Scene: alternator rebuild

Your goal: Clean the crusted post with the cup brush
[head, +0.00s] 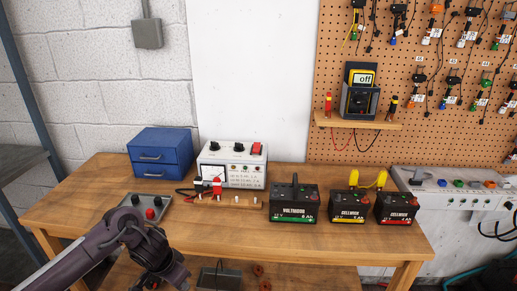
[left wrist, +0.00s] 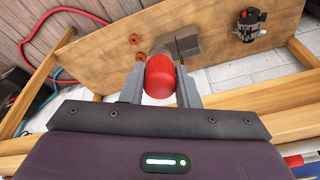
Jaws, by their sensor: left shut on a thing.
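My left gripper (left wrist: 160,82) is shut on a red rounded handle (left wrist: 159,76), which looks like the cup brush's. A grey part shows just beyond the handle; no bristles can be made out. In the head view my left arm reaches down past the bench's front edge, and the held thing is hidden there. Three black batteries stand on the bench: one with a green band (head: 294,204), one with a yellow band (head: 349,207) and one with a red band (head: 396,208). I cannot tell which post is crusted. My right gripper is not in view.
A multimeter (head: 359,92) stands on a wall shelf. A lower shelf (left wrist: 110,50) lies beneath.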

